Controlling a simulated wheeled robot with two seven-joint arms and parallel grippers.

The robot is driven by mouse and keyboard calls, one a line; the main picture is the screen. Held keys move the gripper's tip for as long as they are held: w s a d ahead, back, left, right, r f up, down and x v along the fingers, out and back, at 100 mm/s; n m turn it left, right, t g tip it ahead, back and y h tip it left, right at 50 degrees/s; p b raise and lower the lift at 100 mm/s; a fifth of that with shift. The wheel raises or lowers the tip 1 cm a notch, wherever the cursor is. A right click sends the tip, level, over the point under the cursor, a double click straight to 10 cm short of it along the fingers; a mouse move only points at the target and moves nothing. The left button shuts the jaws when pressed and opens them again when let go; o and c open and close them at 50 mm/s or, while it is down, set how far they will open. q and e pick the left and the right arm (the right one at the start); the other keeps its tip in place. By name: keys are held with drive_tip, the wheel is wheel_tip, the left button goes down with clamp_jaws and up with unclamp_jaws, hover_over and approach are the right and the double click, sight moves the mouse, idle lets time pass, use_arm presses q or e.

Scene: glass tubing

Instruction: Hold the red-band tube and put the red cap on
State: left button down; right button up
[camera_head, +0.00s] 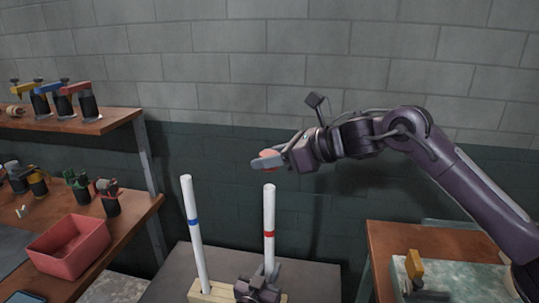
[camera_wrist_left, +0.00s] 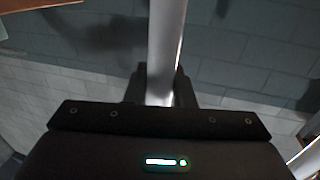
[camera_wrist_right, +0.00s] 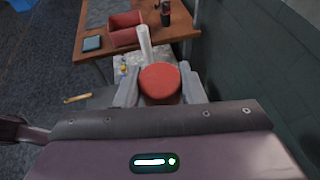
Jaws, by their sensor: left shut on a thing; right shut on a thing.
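The red-band tube (camera_head: 269,212) is a white upright tube with a red ring, standing in the head view's middle. My left gripper (camera_head: 268,275) is shut on its lower part; the left wrist view shows the tube (camera_wrist_left: 166,45) between the fingers. The red cap (camera_wrist_right: 160,82) is round and held between the fingers of my right gripper (camera_wrist_right: 160,90). In the head view the right gripper (camera_head: 268,160) is just above the tube's top, with the cap (camera_head: 268,154) largely hidden by a finger. The cap appears apart from the tube.
A white tube with a blue band (camera_head: 194,230) stands left of the red-band tube in a wooden block (camera_head: 208,292). A red bin (camera_head: 68,246) and several tools are on the left bench. A wooden table (camera_head: 430,240) is at right. A brick wall stands behind.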

sight(270, 187)
drive_tip(key=shift+f, duration=0.15)
drive_tip(key=shift+f, duration=3.25)
drive_tip(key=o, duration=1.1)
drive_tip(key=shift+d, duration=0.1)
drive_tip(key=v, duration=1.2)
